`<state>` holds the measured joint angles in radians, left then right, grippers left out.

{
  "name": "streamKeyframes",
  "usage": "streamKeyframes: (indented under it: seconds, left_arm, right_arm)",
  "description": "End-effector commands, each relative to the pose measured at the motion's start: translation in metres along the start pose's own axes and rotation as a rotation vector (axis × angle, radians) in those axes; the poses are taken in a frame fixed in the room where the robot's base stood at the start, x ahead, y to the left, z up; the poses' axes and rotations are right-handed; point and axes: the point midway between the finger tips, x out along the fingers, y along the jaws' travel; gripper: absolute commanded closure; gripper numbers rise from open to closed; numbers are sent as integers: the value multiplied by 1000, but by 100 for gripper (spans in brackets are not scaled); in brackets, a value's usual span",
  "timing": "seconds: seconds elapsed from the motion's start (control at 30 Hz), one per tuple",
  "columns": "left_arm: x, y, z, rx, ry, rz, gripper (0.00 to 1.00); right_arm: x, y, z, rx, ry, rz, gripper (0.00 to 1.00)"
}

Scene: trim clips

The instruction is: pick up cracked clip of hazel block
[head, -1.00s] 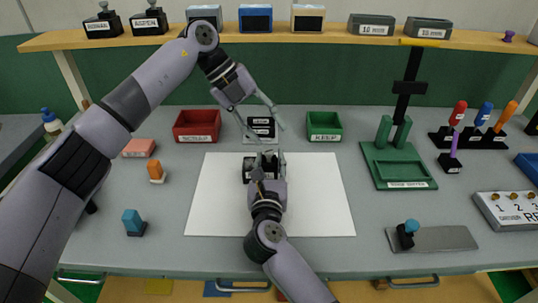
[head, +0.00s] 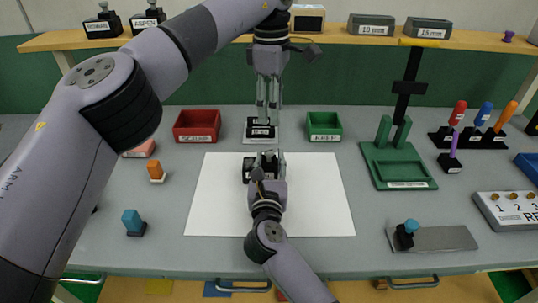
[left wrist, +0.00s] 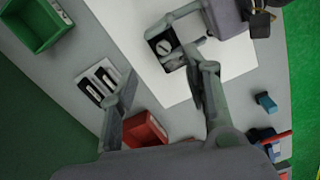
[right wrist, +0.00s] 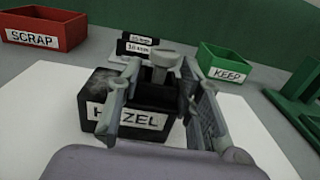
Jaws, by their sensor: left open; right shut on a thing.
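The black hazel block (right wrist: 104,122) sits on the white sheet, its HAZEL label facing my right wrist camera. A grey knob (right wrist: 163,57) stands on top of it. In the head view the block (head: 247,170) is partly hidden by my right gripper (head: 268,158), which is shut on it, around the knob area. In the left wrist view its black top (left wrist: 163,45) shows a pale round part. I cannot make out a cracked clip. My left gripper (head: 264,118) is open and empty, fingers pointing down in front of the small labelled stand (head: 260,132) behind the block.
A red SCRAP bin (head: 197,126) and a green KEEP bin (head: 324,126) flank the stand. The white sheet (head: 320,205) is clear around the block. A green fixture (head: 398,165) stands to the right. Orange (head: 155,170) and blue (head: 132,220) pieces lie left.

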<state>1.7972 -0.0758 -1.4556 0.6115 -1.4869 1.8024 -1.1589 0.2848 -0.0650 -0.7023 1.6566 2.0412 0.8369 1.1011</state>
Motion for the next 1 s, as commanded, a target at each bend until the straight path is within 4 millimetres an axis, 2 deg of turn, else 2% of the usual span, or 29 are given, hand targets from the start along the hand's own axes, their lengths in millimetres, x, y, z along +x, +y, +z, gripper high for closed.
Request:
streamKeyframes:
  seconds: [0.17, 0.5, 0.77, 1.0]
  left_arm:
    - [0, 0, -2, 96, 31, 1, 56]
    - [54, 0, -4, 106, 32, 1, 56]
    - [69, 0, -6, 104, 32, 2, 56]
    - [103, -4, -12, 104, 32, 0, 56]
  right_arm:
    - [0, 0, 0, 0, 1, 0, 99]
    - [0, 0, 0, 0, 0, 0, 99]
    - [0, 0, 0, 0, 1, 0, 99]
    - [0, 0, 0, 0, 1, 0, 99]
